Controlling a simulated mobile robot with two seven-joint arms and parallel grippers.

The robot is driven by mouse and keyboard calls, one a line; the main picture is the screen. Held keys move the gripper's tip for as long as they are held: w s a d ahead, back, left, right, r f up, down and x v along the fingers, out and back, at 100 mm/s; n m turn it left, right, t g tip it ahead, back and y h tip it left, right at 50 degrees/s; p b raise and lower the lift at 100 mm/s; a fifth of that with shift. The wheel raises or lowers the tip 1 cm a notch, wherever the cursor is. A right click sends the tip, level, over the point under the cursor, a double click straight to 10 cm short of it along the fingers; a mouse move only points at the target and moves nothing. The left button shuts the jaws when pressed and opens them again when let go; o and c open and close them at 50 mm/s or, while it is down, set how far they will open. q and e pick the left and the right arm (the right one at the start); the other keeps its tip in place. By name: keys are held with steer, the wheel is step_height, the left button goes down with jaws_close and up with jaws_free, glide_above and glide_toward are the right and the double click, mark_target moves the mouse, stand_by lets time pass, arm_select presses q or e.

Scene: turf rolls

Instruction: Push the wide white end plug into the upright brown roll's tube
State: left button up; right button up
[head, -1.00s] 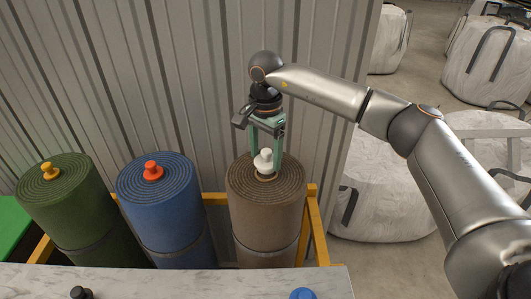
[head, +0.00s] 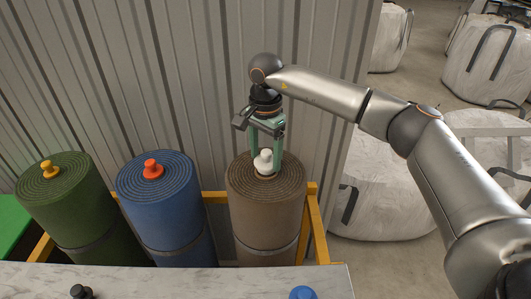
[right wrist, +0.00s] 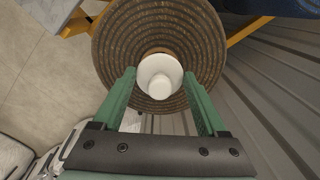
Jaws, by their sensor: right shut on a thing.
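The upright brown roll (head: 262,222) stands at the right end of a row of rolls, its tube mouth in the middle of its coiled top. The wide white end plug (head: 265,161) is upright at the tube mouth, its knob up. My right gripper (head: 266,155) points down and is shut on the plug, one green finger on each side. In the right wrist view the plug (right wrist: 160,77) covers most of the tube mouth, and a tan strip of tube rim shows beyond it. How deep the plug sits is hidden. My left gripper is out of view.
A yellow rack (head: 318,230) surrounds the rolls. A corrugated wall (head: 150,70) rises close behind.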

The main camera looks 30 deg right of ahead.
mark_target(266, 153)
steer(key=shift+f+b, duration=0.65)
steer(key=shift+f, duration=0.7)
steer(key=o, duration=1.3)
steer(key=shift+r, duration=0.1)
step_height(266, 153, up, 12)
steer(key=shift+r, duration=0.25)
steer(key=shift+s+f, duration=0.1)
